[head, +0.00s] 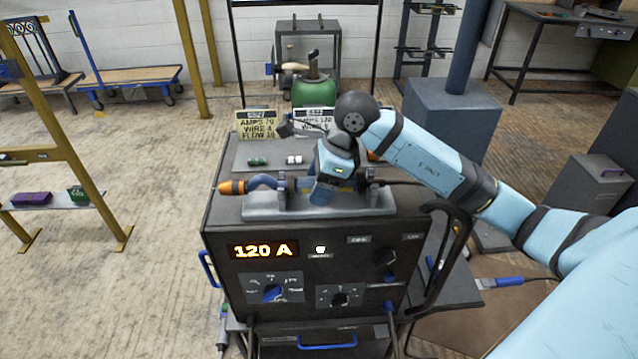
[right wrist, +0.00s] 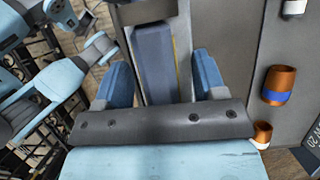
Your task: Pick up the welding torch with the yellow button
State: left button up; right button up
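The welding torch lies in a grey cradle (head: 262,209) on top of the dark welding machine. Its orange nozzle (head: 232,187) and blue neck point left, and its cable runs off right. My right gripper (head: 328,188) is over the torch's handle and hides much of it. In the right wrist view, the blue-grey handle (right wrist: 155,55) lies between my two open fingers, with a gap at the right finger. A thin yellow strip shows along the handle's right side there. A light blue arm with what seems my left gripper (right wrist: 92,32) shows at the upper left, its opening unclear.
A black curved handle (head: 447,250) rises at the machine's right. The display (head: 263,250) reads 120 A.

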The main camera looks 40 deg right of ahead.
jog(key=c, duration=0.9)
jog(key=shift+c, duration=0.2)
jog(key=shift+r, duration=0.1)
